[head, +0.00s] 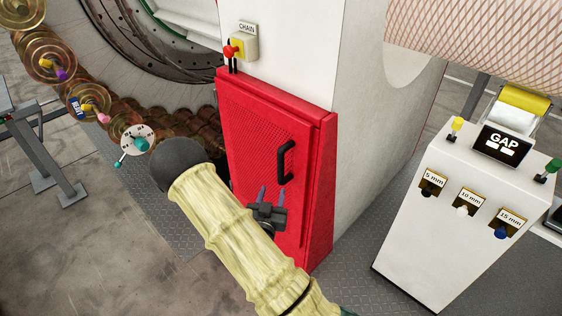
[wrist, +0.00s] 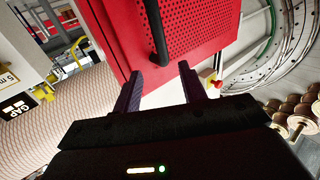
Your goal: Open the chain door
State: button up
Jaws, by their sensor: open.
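The chain door (head: 262,135) is a red perforated panel on a red cabinet under the CHAIN label. It looks closed. Its black bar handle (head: 286,161) stands upright near the door's right edge. My gripper (head: 272,192) is in front of the door, just below the handle, with its two fingers apart and nothing between them. In the wrist view the door (wrist: 205,30) fills the top. The handle (wrist: 155,32) ends near the fingertips of my gripper (wrist: 160,70), closer to the left finger. I cannot tell whether they touch. My arm hides the door's lower left part.
A red and yellow switch (head: 234,48) sits by the CHAIN label (head: 247,28) above the door. A white GAP console (head: 450,215) stands to the right. Spools (head: 50,62) and a brown chain (head: 190,128) are at the left. Grey floor (head: 100,250) is clear at lower left.

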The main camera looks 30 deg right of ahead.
aim_at(280, 164)
jog(key=p+x, duration=0.1)
jog(key=x, duration=1.3)
jog(key=shift+w+d+p, duration=0.3)
grip_shut()
